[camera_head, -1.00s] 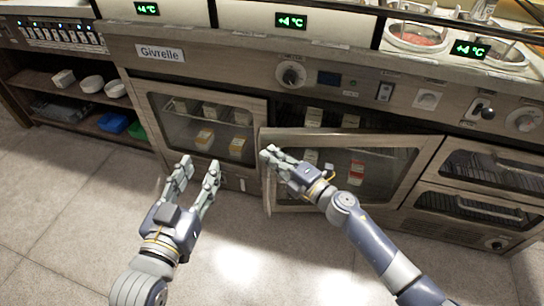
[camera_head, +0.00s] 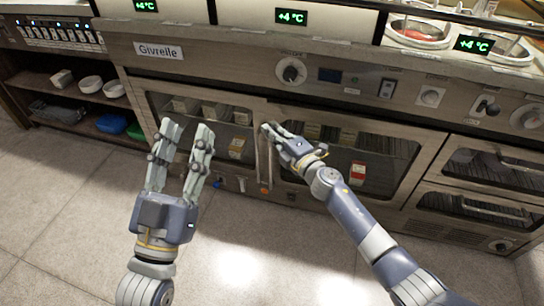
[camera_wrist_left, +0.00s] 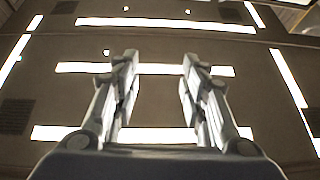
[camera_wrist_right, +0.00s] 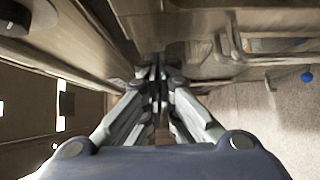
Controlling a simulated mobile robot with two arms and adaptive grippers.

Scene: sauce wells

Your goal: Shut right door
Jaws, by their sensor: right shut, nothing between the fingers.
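The right door (camera_head: 388,165), a glass panel in a brown frame, sits in the lower front of the counter. It lies nearly flush with the cabinet front; I cannot tell whether it is fully closed. My right gripper (camera_head: 267,130) is shut and empty, its fingertips at the upper left edge of this door. In the right wrist view its fingers (camera_wrist_right: 158,75) are together close to the wooden front; contact is unclear. My left gripper (camera_head: 188,127) is open and empty, in front of the left door (camera_head: 205,110). It also shows open in the left wrist view (camera_wrist_left: 158,62).
Two drawers (camera_head: 480,205) with glass fronts are right of the right door. A control panel with knobs (camera_head: 291,72) runs above. An open shelf (camera_head: 75,110) with white bowls stands at the left. The tiled floor (camera_head: 60,225) in front is clear.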

